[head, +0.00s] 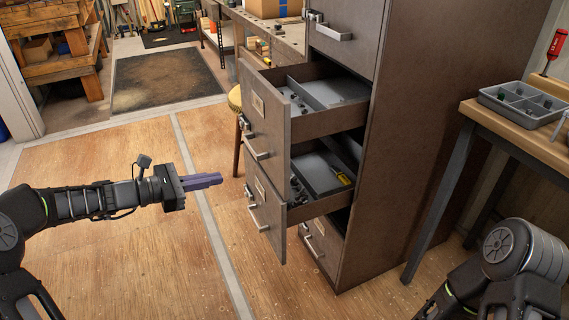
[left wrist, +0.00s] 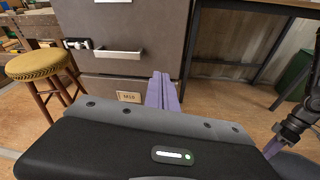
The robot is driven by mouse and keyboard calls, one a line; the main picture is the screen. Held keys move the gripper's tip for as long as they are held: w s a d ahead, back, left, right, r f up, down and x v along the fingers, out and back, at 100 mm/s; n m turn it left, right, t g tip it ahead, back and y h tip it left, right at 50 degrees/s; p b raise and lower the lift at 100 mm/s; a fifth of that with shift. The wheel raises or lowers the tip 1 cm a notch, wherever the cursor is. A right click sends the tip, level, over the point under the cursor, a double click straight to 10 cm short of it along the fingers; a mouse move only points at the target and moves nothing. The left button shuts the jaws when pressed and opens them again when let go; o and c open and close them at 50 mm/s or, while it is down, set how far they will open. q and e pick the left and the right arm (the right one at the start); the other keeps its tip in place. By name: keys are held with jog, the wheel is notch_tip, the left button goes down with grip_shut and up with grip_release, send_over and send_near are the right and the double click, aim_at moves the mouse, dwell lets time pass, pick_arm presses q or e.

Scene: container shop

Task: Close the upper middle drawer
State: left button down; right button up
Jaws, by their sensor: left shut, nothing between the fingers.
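The upper middle drawer (head: 263,117) of the dark brown cabinet (head: 400,130) stands pulled out, with a label, a bar handle and grey trays inside. The lower middle drawer (head: 265,208) below it is also open. My left gripper (head: 218,179) has purple fingers, shut and empty. It is left of the drawer fronts, apart from them, about level with the gap between the two handles. In the left wrist view its fingers (left wrist: 162,90) point toward a drawer front (left wrist: 125,35) with a handle.
The top drawer (head: 345,40) and bottom drawer (head: 322,245) look closed. A yellow-topped stool (head: 236,98) stands behind the open drawers. A wooden table (head: 520,135) with a grey divided tray (head: 522,103) is right of the cabinet. The wooden floor at left is clear.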

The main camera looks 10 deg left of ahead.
pick_arm(q)
notch_tip(320, 180, up, 6)
jog(key=s+d+n+h, duration=0.1)
jog(key=h, duration=0.2)
jog(key=shift+s+d+f, duration=0.15)
jog(key=shift+d, duration=0.2)
jog(key=b, duration=0.2)
send_near(281, 147)
jog(key=x, duration=0.6)
jog(key=shift+d+f, duration=0.1)
jog(key=shift+w+d, duration=0.25)
jog(key=shift+w, duration=0.05)
jog(key=shift+d, duration=0.1)
